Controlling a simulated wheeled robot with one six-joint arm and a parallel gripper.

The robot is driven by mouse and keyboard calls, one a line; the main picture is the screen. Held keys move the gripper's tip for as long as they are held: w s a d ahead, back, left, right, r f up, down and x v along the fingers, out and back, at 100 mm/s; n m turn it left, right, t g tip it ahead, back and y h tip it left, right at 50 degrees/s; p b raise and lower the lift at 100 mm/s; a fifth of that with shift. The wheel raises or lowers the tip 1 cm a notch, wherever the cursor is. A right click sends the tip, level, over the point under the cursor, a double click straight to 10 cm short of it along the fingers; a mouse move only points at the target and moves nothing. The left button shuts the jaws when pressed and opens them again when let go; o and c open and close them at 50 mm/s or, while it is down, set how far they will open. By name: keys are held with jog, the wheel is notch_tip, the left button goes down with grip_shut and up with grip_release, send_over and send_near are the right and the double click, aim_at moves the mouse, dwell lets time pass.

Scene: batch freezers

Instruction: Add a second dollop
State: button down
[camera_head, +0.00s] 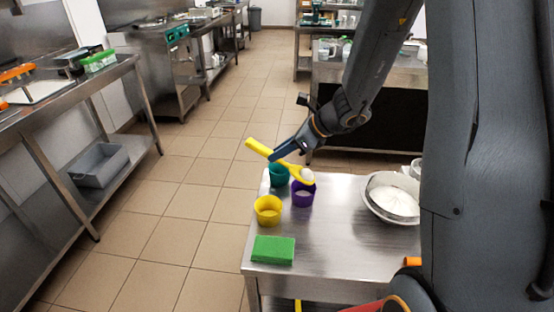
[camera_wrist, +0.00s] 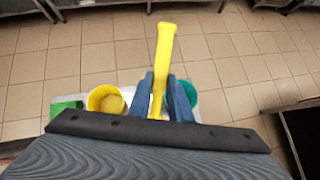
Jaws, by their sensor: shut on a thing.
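My gripper (camera_head: 285,152) is shut on the handle of a yellow spoon (camera_head: 257,147), whose handle also shows in the wrist view (camera_wrist: 165,45). The spoon's bowl carries a white dollop (camera_head: 306,175) and is over or near the purple cup (camera_head: 303,196). White stuff shows inside the purple cup. The teal cup (camera_head: 278,177) stands behind, partly hidden by the spoon and gripper. A metal bowl of white stuff (camera_head: 373,209) stands at the table's right.
A green sponge-like block (camera_head: 273,250) lies at the front left of the steel table (camera_head: 340,240). The table's middle is clear. A steel bench (camera_head: 130,68) with a grey bin (camera_head: 98,166) below stands on the left, across open tiled floor.

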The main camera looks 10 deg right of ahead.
jog(key=shift+s+d+r+t+y+b, duration=0.15)
jog(key=shift+d+r+t+y+b, duration=0.3)
jog(key=shift+b, duration=0.6)
jog(key=s+d+r+t+y+b, duration=0.1)
jog(key=b, duration=0.2)
jog(key=d+t+y+b, duration=0.1)
jog(key=y+b, duration=0.1)
jog(key=shift+s+d+r+y+b, duration=0.15)
jog(key=shift+s+r+y+b, duration=0.1)
jog(key=shift+s+r+b, duration=0.15)
jog(key=d+t+y+b, duration=0.1)
jog(key=s+d+t+y+b, duration=0.1)
jog(key=b, duration=0.1)
jog(key=shift+s+d+r+y, duration=0.15)
jog(key=shift+s+r+y, duration=0.1)
jog(key=shift+r+y, duration=0.1)
jog(key=shift+s+d+r+t+y+b, duration=0.4)
jog(key=shift+d+t+y+b, duration=0.2)
jog(key=shift+b, duration=0.25)
jog(key=shift+a, duration=0.1)
